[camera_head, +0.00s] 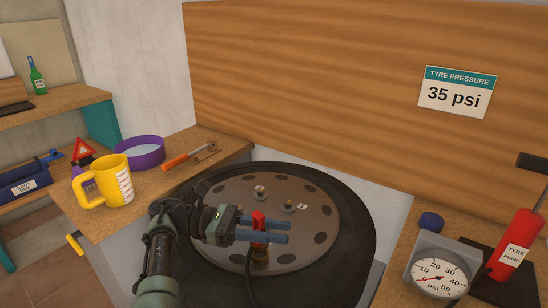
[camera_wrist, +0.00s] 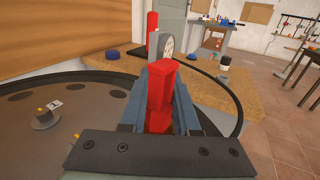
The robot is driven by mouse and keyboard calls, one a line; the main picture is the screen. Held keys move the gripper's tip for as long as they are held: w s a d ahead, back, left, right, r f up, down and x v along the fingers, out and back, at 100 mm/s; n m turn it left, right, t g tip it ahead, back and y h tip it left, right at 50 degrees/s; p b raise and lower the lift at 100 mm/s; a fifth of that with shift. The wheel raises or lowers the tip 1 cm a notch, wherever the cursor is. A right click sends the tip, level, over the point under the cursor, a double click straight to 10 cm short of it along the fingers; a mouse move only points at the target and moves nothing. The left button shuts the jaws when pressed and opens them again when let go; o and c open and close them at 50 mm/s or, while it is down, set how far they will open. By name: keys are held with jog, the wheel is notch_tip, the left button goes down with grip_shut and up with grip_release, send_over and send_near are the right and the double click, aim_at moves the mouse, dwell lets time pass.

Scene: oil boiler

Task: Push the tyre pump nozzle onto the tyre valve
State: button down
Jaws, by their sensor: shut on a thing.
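My gripper (camera_head: 285,232) is shut on the red tyre pump nozzle (camera_head: 258,218) above the near part of the wheel. In the wrist view the red nozzle (camera_wrist: 160,92) stands between my blue-grey fingers. Directly below the nozzle in the head view is a brass-coloured fitting (camera_head: 260,257); I cannot tell whether it is the nozzle's lower end or a valve. The black tyre (camera_head: 358,225) lies flat around a grey-brown disc with dark holes. Two brass-topped posts stand on the disc, one farther back (camera_head: 260,192) and one right of it (camera_head: 288,206). A small white tag lies beside the right one.
The red tyre pump (camera_head: 515,245) and its pressure gauge (camera_head: 439,278) stand on the right bench. A black hose (camera_head: 249,278) hangs by the nozzle. A yellow mug (camera_head: 115,182), purple ring-shaped bowl (camera_head: 139,152) and orange-handled tool (camera_head: 181,160) are on the left bench.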

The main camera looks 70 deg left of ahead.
jog(key=shift+f, duration=0.2)
dwell(0.4)
jog(key=shift+f+b, duration=0.95)
jog(key=shift+f, duration=0.05)
jog(key=c, duration=0.6)
grip_release()
jog(key=shift+o, duration=0.2)
